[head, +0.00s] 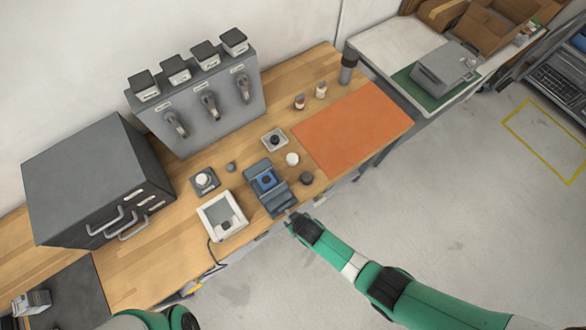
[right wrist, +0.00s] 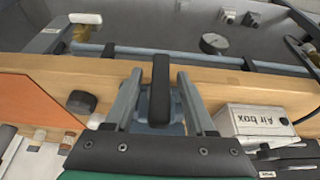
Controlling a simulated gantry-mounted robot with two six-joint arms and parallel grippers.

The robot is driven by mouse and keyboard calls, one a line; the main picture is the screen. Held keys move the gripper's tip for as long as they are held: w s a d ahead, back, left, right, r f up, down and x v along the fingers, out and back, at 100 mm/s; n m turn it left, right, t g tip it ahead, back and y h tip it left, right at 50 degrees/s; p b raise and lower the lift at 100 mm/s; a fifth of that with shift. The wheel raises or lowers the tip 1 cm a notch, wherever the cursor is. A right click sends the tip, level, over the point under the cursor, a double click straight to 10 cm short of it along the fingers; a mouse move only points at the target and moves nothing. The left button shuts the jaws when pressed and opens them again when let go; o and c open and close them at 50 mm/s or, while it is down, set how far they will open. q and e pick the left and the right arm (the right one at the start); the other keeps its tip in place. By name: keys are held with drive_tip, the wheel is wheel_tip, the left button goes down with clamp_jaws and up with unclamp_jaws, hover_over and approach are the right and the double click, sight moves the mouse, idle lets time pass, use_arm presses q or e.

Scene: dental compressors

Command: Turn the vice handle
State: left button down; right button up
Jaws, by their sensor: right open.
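The blue vice (head: 266,188) stands at the front edge of the wooden bench, and its blue body (right wrist: 172,127) is partly hidden in the right wrist view. My right gripper (head: 291,214) is at the vice's front end, over the bench edge. In the right wrist view, the right gripper (right wrist: 159,76) has its two grey fingers apart. A dark upright bar, which looks like the vice handle (right wrist: 160,90), shows between them with gaps on both sides. I cannot tell whether a finger touches it. My left gripper is out of view; only part of that arm shows.
A white box marked "Air box" (right wrist: 258,122) stands beside the vice and also shows in the head view (head: 222,216). An orange mat (head: 350,128) lies on the other side. A dark round knob (head: 306,178) and a white one (head: 292,159) stand close by.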

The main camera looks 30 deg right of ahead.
clamp_jaws()
idle(0.5)
drive_tip(key=shift+m+y, duration=0.3)
drive_tip(key=shift+y, duration=0.5)
drive_tip(key=y+b, duration=0.2)
drive_tip(key=y, duration=0.1)
drive_tip(key=shift+f+b, duration=0.2)
drive_tip(key=shift+b, duration=0.15)
drive_tip(key=shift+r+m+y, duration=0.15)
drive_tip(key=shift+m+y, duration=0.15)
drive_tip(key=shift+y, duration=0.2)
drive_tip(key=shift+a+y+b, duration=0.1)
drive_tip(key=shift+y+b, duration=0.2)
drive_tip(key=shift+y, duration=0.1)
drive_tip(key=shift+r, duration=0.1)
